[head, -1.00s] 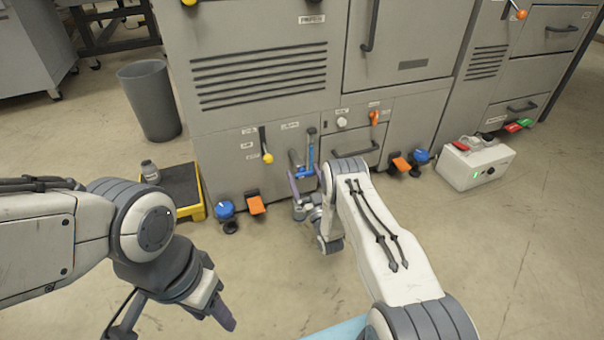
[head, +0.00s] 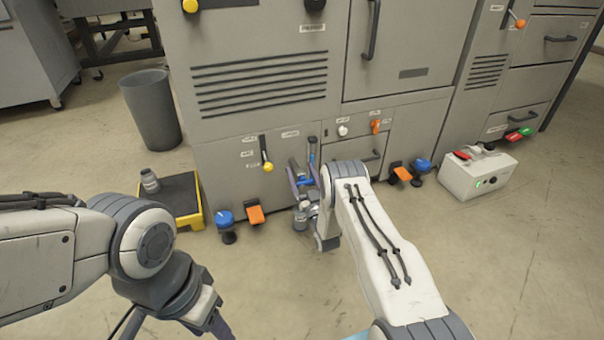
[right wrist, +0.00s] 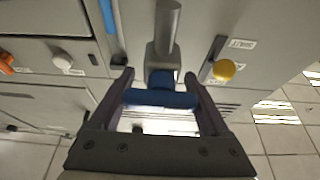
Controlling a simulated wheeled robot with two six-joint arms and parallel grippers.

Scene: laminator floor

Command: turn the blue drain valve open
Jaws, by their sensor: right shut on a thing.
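The blue drain valve handle (right wrist: 160,98) is a crossbar on a grey pipe fitting low on the grey machine's front. In the right wrist view it lies crosswise between the two fingers of my right gripper (right wrist: 158,92), which is shut on it. In the head view the right gripper (head: 303,182) is at the valve, partly hidden by my arm, with a bit of blue (head: 306,183) showing between the fingers. My left gripper (head: 218,327) hangs at the lower edge, cut off by the frame, away from the machine; its opening is not clear.
Orange pedals (head: 255,215) and blue feet (head: 225,220) sit at the base. A white box (head: 478,174) stands right, a grey bin (head: 151,110) left.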

